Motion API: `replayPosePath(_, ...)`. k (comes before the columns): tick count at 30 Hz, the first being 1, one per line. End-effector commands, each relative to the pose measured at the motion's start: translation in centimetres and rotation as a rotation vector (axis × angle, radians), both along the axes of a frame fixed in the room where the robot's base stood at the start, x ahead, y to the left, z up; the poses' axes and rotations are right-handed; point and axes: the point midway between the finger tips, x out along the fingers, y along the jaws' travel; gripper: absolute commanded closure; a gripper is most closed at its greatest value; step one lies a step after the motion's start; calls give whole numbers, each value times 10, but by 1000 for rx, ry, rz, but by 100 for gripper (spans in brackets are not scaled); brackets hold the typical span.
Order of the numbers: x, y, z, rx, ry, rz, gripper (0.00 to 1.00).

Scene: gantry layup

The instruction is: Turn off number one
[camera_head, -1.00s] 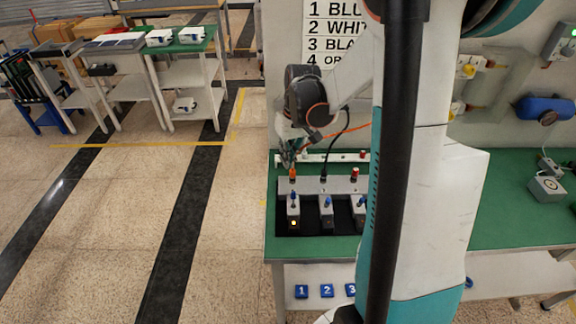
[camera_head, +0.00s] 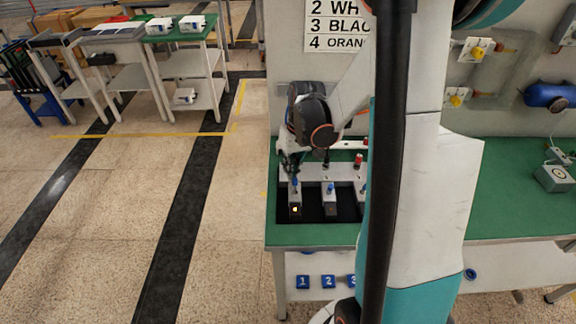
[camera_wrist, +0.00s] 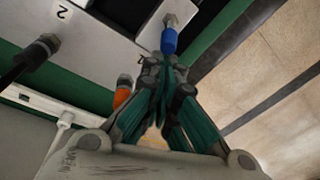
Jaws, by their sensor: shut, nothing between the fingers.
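The leftmost switch box (camera_head: 295,207) stands in a black tray on the green bench, with a small yellow light glowing on its front. Its blue-tipped lever (camera_head: 295,183) points up. In the wrist view the blue lever tip (camera_wrist: 169,42) is just beyond my fingertips, touching or nearly so; I cannot tell which. My gripper (camera_head: 291,168) is shut and empty, right behind that lever; its green-padded fingers (camera_wrist: 163,68) meet in the wrist view. The middle switch box (camera_head: 330,207) shows no glow. The third box (camera_head: 361,194) is partly hidden by my arm.
A red plug (camera_head: 358,161) stands further right. Blue number tags (camera_head: 303,282) show below the bench edge.

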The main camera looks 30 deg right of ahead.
Motion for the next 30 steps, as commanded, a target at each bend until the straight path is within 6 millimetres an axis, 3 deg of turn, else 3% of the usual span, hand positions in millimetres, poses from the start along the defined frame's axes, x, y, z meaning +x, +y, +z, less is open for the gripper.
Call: replayPosePath(30, -6, 4, 5, -62, -91, 0, 100)
